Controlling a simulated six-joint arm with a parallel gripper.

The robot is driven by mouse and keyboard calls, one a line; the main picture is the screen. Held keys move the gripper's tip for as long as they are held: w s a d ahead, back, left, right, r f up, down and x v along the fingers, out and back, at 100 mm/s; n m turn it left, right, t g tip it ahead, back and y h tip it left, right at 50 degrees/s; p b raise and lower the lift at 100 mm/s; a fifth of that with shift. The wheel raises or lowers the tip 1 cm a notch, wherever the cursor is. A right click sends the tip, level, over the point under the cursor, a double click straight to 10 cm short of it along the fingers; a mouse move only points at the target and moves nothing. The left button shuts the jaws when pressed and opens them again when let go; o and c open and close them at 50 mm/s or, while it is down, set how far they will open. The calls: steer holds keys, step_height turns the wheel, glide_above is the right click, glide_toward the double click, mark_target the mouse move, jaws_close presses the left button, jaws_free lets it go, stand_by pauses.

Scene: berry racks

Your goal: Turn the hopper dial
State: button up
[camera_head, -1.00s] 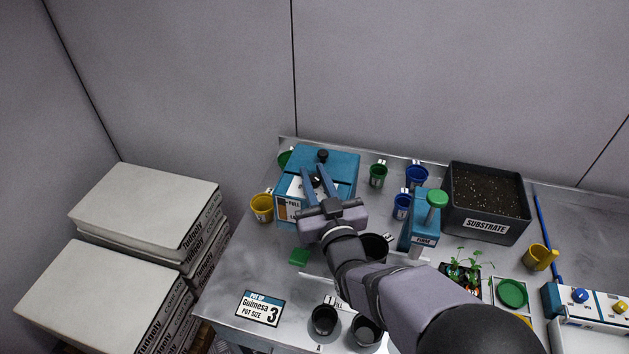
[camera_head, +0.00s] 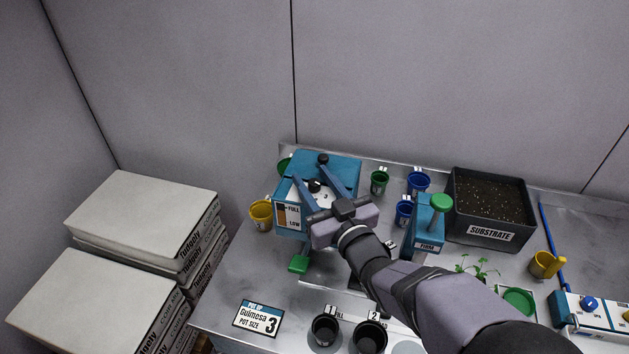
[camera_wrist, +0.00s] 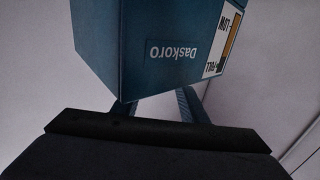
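The blue hopper (camera_head: 345,164) stands at the back left of the bench. Its sloped white face carries a black dial (camera_head: 314,187), with a "3" printed to its right. My gripper (camera_head: 312,174) is over this face with its two blue fingers spread apart, one on each side of the dial. It looks open and empty; whether a finger touches the dial or face cannot be told. Part of the face is hidden by the fingers. The wrist view shows the hopper's blue side (camera_wrist: 145,45) marked "Daskoro" and the two fingers (camera_wrist: 155,108) apart, but no dial.
A black knob (camera_head: 323,159) tops the hopper. Yellow (camera_head: 261,215), green (camera_head: 379,182) and blue (camera_head: 418,181) cups stand around it. A blue press (camera_head: 427,225) with a green knob is to the right. A card (camera_head: 258,318) reads "Guimesa pot size 3". Black pots (camera_head: 325,331) stand at the front.

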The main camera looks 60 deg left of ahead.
steer(key=shift+d+f+b, duration=0.1)
steer(key=shift+d+b, duration=0.25)
steer(key=shift+d, duration=0.15)
steer(key=d+b, duration=0.2)
steer(key=d, duration=0.4)
steer(key=shift+s+d+b, duration=0.2)
steer(key=shift+s+b, duration=0.05)
steer(key=shift+b, duration=0.15)
